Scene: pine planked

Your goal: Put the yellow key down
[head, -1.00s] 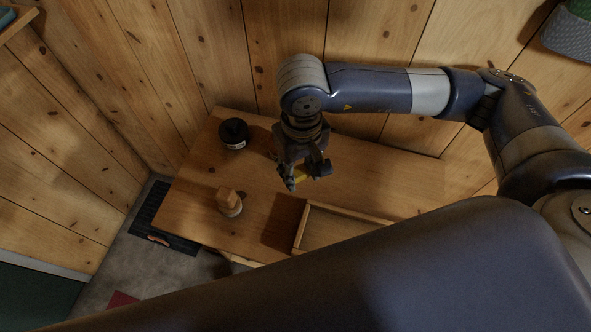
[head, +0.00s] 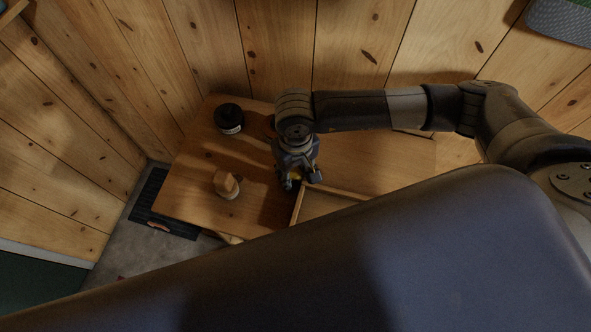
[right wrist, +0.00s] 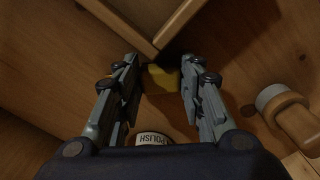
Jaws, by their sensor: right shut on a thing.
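In the right wrist view, the yellow key (right wrist: 162,79) sits between the two fingertips (right wrist: 160,74), close to a corner of the tray. I cannot tell whether the key touches the tabletop. My left gripper is not in view.
The open wooden tray (head: 297,204) stands to the right of the gripper. A dark jar (head: 229,117) stands at the back left.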

